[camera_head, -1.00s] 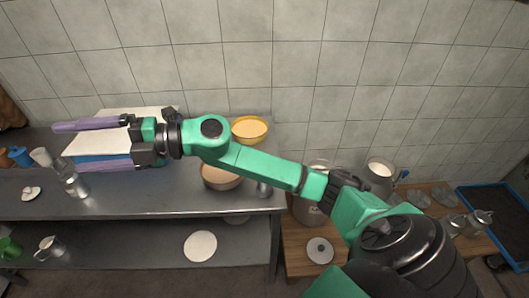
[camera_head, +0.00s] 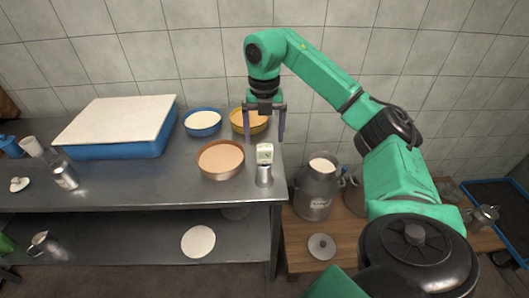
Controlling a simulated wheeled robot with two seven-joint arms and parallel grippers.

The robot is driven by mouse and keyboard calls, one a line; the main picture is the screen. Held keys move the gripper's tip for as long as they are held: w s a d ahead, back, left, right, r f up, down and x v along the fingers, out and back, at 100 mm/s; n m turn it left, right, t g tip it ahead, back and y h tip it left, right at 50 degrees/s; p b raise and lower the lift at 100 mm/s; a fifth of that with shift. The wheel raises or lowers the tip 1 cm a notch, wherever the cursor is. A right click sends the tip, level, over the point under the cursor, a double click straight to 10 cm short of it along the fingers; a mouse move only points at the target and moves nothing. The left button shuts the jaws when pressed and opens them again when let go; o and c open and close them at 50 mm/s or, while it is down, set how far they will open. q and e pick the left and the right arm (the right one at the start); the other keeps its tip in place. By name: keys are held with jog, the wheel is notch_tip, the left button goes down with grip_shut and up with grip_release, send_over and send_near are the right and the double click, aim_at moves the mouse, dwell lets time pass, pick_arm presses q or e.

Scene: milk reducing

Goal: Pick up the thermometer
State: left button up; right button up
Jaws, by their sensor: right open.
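The thermometer (camera_head: 265,153) appears as a small pale device with a display, upright at the mouth of a small metal cup (camera_head: 264,176) near the right end of the steel table. Its lower part is hidden in the cup. My right gripper (camera_head: 265,138) points down with its purple fingers apart, and nothing shows held between them. In the picture its fingertips are just above the thermometer, one to each side. I cannot tell the exact depth between them. My left gripper is not in view.
A round tan-filled pan (camera_head: 221,159) stands just left of the cup. A yellow bowl (camera_head: 249,121) and a blue bowl (camera_head: 203,122) are behind. A large blue tray (camera_head: 110,151) with a white top lies left. A metal milk can (camera_head: 317,190) stands right of the table edge.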

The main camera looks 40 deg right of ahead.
jog(key=f, duration=0.2)
jog(key=f+p, duration=0.1)
jog(key=f, duration=0.1)
jog(key=shift+s+a, duration=0.2)
jog(key=shift+s, duration=0.15)
jog(key=shift+w+f, duration=0.1)
jog(key=shift+f, duration=0.15)
grip_shut()
jog(key=shift+r, duration=0.5)
notch_tip(320, 180, up, 6)
jog(key=shift+r, duration=0.1)
notch_tip(320, 180, up, 13)
jog(key=p, duration=0.8)
notch_tip(320, 180, up, 6)
jog(key=p, duration=0.7)
send_over(264, 146)
